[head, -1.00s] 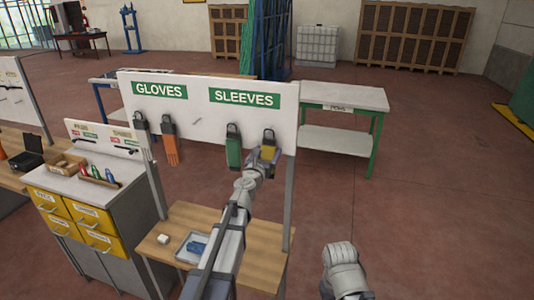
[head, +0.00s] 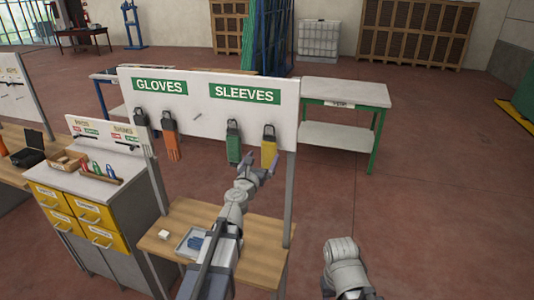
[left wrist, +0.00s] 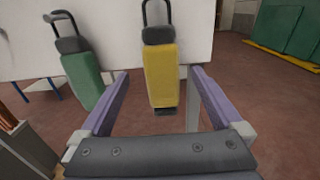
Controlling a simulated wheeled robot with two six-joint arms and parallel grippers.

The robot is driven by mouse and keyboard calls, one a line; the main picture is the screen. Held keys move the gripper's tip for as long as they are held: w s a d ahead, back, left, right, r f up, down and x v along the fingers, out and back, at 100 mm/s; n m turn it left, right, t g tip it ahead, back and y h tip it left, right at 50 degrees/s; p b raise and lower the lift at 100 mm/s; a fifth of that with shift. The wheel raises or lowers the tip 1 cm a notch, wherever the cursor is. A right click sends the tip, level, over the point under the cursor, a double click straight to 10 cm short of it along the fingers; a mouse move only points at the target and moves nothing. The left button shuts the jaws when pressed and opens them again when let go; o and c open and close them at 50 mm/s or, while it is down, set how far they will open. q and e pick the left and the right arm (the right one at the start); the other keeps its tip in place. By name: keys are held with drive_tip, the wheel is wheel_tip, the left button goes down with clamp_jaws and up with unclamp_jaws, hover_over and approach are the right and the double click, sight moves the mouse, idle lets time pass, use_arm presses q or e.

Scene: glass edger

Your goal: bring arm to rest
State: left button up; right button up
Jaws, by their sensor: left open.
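My left gripper (head: 262,161) is open and empty, just in front of and below the yellow sleeve (head: 268,150). The yellow sleeve hangs by a dark clip on the right end of the white board (head: 205,118), under the SLEEVES sign. In the left wrist view the yellow sleeve (left wrist: 161,75) shows beyond and between the open fingers, apart from them. A green sleeve (head: 233,148) hangs left of it and also shows in the left wrist view (left wrist: 84,78). My right gripper is not visible; only part of my right arm shows at the bottom.
A wooden bench (head: 266,238) with a grey tray (head: 183,243) and a small white item (head: 164,235) stands below the board. A yellow-drawer cabinet (head: 135,205) is left. Orange gloves (head: 171,145) hang under GLOVES. A green-legged table (head: 345,93) stands behind; open floor lies right.

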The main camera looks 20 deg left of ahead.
use_arm(q)
drive_tip(key=s+d+f+m+g+h, duration=0.2)
drive_tip(key=d+f+m+h, duration=0.1)
drive_tip(key=d+m, duration=0.3)
drive_tip(key=s+d+f+m+g+h, duration=0.25)
drive_tip(key=d+m, duration=0.25)
drive_tip(key=m, duration=0.4)
drive_tip(key=s+d+f+m+g, duration=0.3)
drive_tip(key=s+f+m+g, duration=0.25)
drive_tip(key=f+m, duration=0.2)
drive_tip(key=s+a+f+m+g+y+b, duration=0.1)
drive_tip(key=s+a+f+m+g+y, duration=0.3)
drive_tip(key=s+m, duration=0.35)
drive_tip(key=s+a+f+m+g+y, duration=0.25)
drive_tip(key=s+f+m, duration=0.35)
drive_tip(key=s, duration=0.3)
drive_tip(key=s+d+f+m+g+b, duration=0.1)
drive_tip(key=s+d+f+b, duration=0.1)
drive_tip(key=d+f+b, duration=0.2)
drive_tip(key=s+d+f+m+g+y+b, duration=0.1)
drive_tip(key=s+d+f+m+b, duration=0.1)
drive_tip(key=s+d+f+b, duration=0.1)
drive_tip(key=d+f+b, duration=0.1)
drive_tip(key=d, duration=0.1)
drive_tip(key=shift+s+d+f+b, duration=0.15)
drive_tip(key=shift+d+f+b, duration=0.2)
drive_tip(key=shift+d+b, duration=0.05)
